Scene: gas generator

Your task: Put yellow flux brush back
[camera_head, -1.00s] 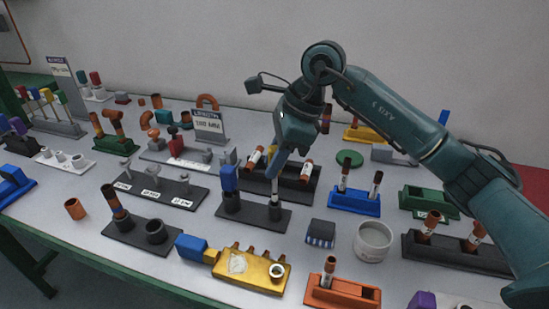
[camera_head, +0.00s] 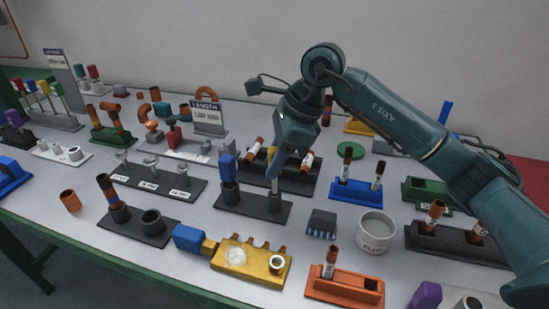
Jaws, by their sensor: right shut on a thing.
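My right gripper (camera_head: 274,170) points down over the right socket of a black two-socket holder (camera_head: 250,204) in the middle of the table. It is shut on a slim piece whose grey lower part (camera_head: 273,187) shows below the fingertips and reaches down to that socket. A blue-handled brush (camera_head: 228,168) stands upright in the left socket. My left gripper is not in view.
A white round pot (camera_head: 375,232) and a small dark block (camera_head: 321,223) stand right of the holder. A gold block (camera_head: 247,258) is in front. A black rack (camera_head: 308,178) with brown-capped tubes stands close behind my gripper. A blue rack (camera_head: 355,191) is to the right.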

